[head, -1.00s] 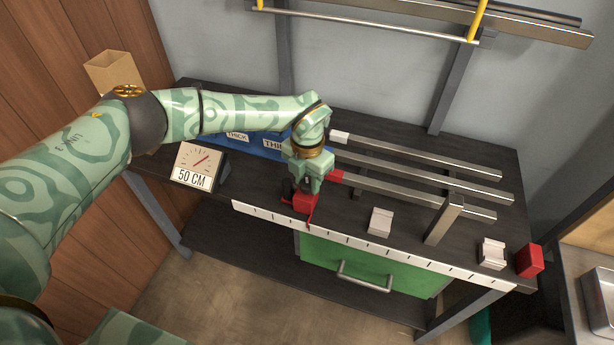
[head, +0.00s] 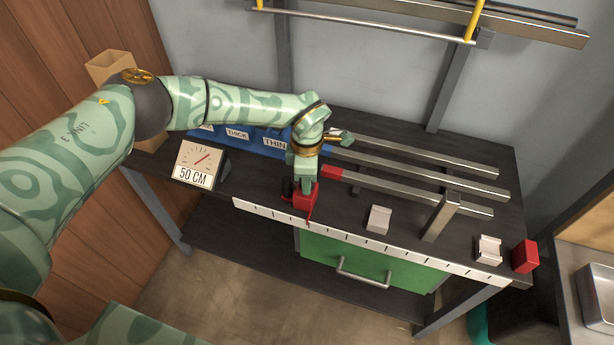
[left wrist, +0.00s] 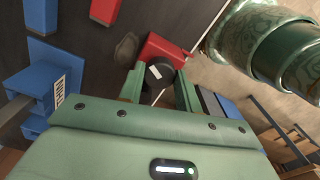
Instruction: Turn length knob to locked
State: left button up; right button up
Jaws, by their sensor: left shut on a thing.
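The length knob (left wrist: 158,72) is black and round with a white mark on its top, seen in the left wrist view. It sits beside a red block (left wrist: 160,49), the red stop (head: 305,199) at the ruler in the head view. My left gripper (head: 304,186) points down over it, its fingers on both sides of the knob, shut on it. In the head view the gripper hides most of the knob. I cannot read from the mark whether the knob is locked. My right gripper is in neither view.
A white ruler strip (head: 400,254) runs along the bench's front edge. A dial stand marked 50 CM (head: 198,166) stands at left. Blue labelled holders (head: 238,138) and metal bars (head: 420,191) lie behind. Grey blocks (head: 379,219), an upright post (head: 440,217) and a red block (head: 525,257) stand to the right.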

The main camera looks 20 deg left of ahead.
pick_arm(q)
jog(key=m, duration=0.5)
jog(key=shift+m, duration=0.3)
jog(key=m+b, duration=0.1)
jog(key=m, duration=0.4)
jog(key=shift+m, duration=0.3)
jog(key=o, duration=1)
notch_tip(320, 180, up, 16)
jog(key=p, duration=0.2)
jog(key=shift+r, duration=0.2)
